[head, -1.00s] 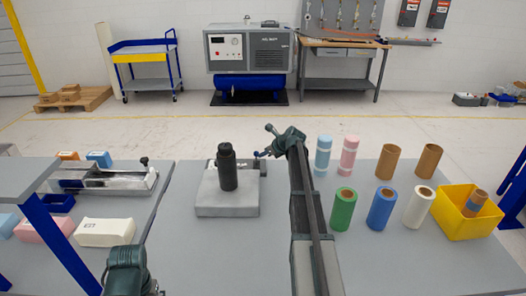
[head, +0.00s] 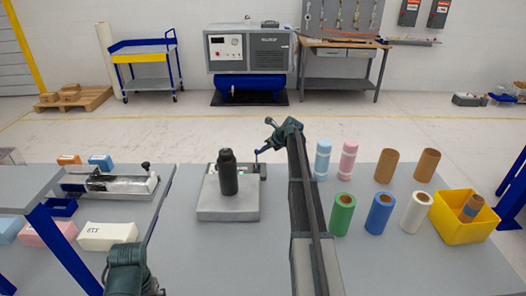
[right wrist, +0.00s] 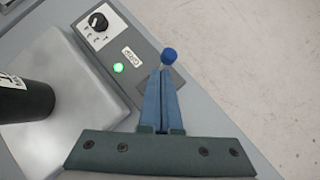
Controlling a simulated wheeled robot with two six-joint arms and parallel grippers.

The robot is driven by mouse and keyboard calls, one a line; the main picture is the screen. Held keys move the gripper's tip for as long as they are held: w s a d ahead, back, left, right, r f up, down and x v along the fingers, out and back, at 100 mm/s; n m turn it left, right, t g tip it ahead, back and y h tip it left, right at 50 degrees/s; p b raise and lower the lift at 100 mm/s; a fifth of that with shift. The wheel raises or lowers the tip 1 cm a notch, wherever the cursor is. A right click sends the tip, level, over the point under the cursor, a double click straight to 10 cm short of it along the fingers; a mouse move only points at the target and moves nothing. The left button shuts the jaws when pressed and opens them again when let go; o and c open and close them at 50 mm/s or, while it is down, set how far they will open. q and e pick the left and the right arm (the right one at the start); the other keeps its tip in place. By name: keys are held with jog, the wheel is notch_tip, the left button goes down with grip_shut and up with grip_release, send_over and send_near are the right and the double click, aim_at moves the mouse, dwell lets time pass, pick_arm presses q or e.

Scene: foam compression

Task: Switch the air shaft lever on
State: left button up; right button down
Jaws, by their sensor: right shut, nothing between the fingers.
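The air shaft lever has a round blue knob (right wrist: 169,55) on a thin metal stem, which rises from a dark plate on the grey control box (right wrist: 96,30). A green light (right wrist: 118,68) glows on the box beside a black rotary knob. My right gripper (right wrist: 163,76) is shut and empty; its blue fingers point at the lever, their tips just short of the knob or touching its stem, which I cannot tell. In the head view the right gripper (head: 259,153) is at the right end of the box.
A black cylinder (head: 228,175) stands on a grey block (head: 228,207) left of the gripper. Several coloured rolls, including a green one (head: 342,214), and a yellow bin (head: 449,219) stand to the right. The front middle of the table (head: 220,255) is clear.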

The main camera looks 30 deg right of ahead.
jog(key=shift+r+p, duration=0.3)
jog(key=shift+r, duration=0.2)
jog(key=shift+s, duration=0.1)
jog(key=s+d+r+p, duration=0.5)
jog(key=s+r+p, duration=0.1)
jog(key=r+p, duration=0.4)
jog(key=shift+d+r, duration=0.15)
jog(key=shift+d, duration=0.05)
jog(key=shift+s, duration=0.1)
dwell(0.4)
